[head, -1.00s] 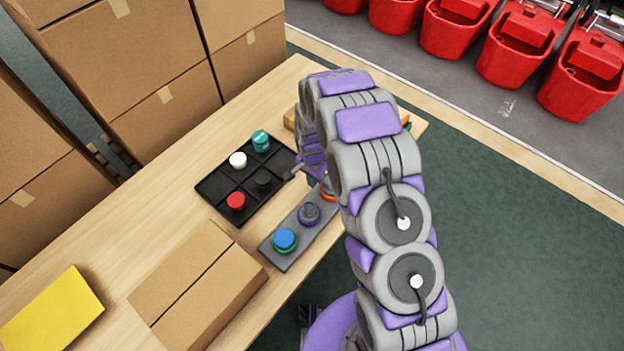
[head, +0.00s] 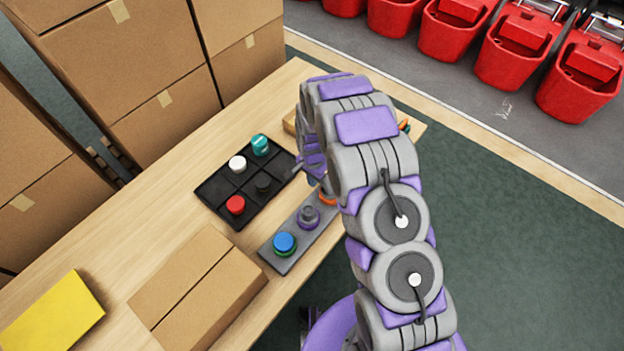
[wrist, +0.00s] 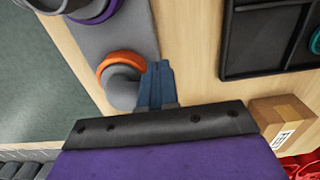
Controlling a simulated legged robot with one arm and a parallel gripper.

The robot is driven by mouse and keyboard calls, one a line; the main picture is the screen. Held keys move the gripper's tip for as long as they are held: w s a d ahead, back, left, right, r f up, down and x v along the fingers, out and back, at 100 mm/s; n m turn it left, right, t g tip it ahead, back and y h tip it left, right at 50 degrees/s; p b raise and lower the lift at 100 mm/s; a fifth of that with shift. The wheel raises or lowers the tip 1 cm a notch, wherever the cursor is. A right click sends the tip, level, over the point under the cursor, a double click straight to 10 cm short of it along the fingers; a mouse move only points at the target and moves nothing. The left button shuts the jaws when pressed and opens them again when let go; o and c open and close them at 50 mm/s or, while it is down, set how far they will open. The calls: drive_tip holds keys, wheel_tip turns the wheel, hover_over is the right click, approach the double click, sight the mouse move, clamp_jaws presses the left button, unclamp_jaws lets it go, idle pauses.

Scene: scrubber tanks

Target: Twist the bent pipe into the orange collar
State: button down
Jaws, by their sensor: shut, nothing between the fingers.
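The orange collar (wrist: 104,67) is on the grey base strip (wrist: 112,35) in the wrist view. The grey bent pipe (wrist: 122,90) stands at the collar, its elbow partly covering the ring; how deep it sits cannot be told. My gripper (wrist: 158,70) has its blue fingers shut and empty, right beside the pipe on its right; whether they touch it is unclear. In the head view a sliver of the orange collar (head: 328,199) shows beside my arm, which hides most of the pipe and gripper.
The same strip holds a purple collar (head: 306,217) with a grey part and a blue cap (head: 284,242). A black tray (head: 216,190) with several small caps lies beside it. A cardboard box (head: 195,285) and a yellow block (head: 52,312) are on the table's near left.

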wheel_tip(320, 180, up, 9)
drive_tip(key=p, duration=0.2)
drive_tip(key=shift+p, duration=0.3)
idle(0.5)
idle(0.8)
drive_tip(key=s+d+r+n, duration=0.2)
drive_tip(key=s+d+r, duration=0.4)
drive_tip(key=r, duration=0.4)
drive_tip(key=s+d+r+n, duration=0.2)
drive_tip(key=s+d+r, duration=0.2)
drive_tip(key=s+r, duration=0.6)
drive_tip(key=s+d+r+n, duration=0.1)
drive_tip(key=s+r, duration=0.1)
drive_tip(key=s, duration=0.5)
drive_tip(key=s+d+r+n+g, duration=0.1)
drive_tip(key=s+d+r, duration=0.1)
drive_tip(key=s, duration=0.5)
drive_tip(key=s+d+r+n, duration=0.1)
drive_tip(key=s+d+r, duration=0.1)
drive_tip(key=s+r, duration=0.2)
drive_tip(key=s, duration=0.3)
drive_tip(key=shift+s+n+g, duration=0.3)
drive_tip(key=shift+s+g, duration=0.05)
drive_tip(key=shift+g, duration=0.05)
